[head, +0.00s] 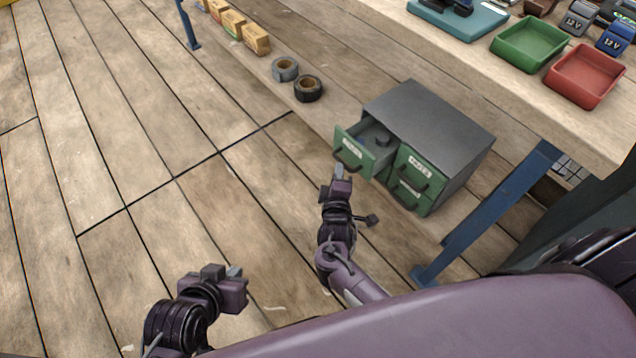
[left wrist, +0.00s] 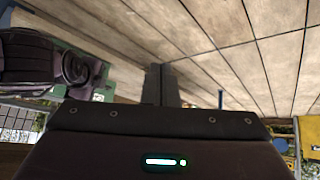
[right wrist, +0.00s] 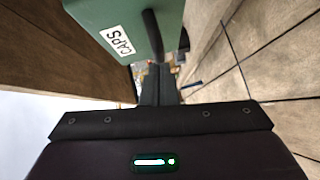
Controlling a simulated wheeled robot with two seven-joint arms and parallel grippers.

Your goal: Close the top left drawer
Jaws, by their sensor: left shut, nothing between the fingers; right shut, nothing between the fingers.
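The green drawer cabinet (head: 430,115) with a grey top stands on the lower shelf. Its top left drawer (head: 352,152) is pulled out, with a dark object inside. In the right wrist view, the face of a green drawer (right wrist: 120,25) with a label reading CAPS and a dark handle is close by. My right gripper (head: 340,172) is shut and empty, just in front of the open drawer's face. I cannot tell whether it touches. It also shows in the right wrist view (right wrist: 158,75). My left gripper (head: 236,273) is shut and empty, low over the floor, away from the cabinet.
The right-hand drawers (head: 415,172) of the cabinet are shut. Tape rolls (head: 307,88) and small boxes (head: 256,40) stand along the shelf. A blue table leg (head: 495,205) is right of the cabinet. The worktop above holds a green tray (head: 528,45) and a red tray (head: 585,78). The floor at left is clear.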

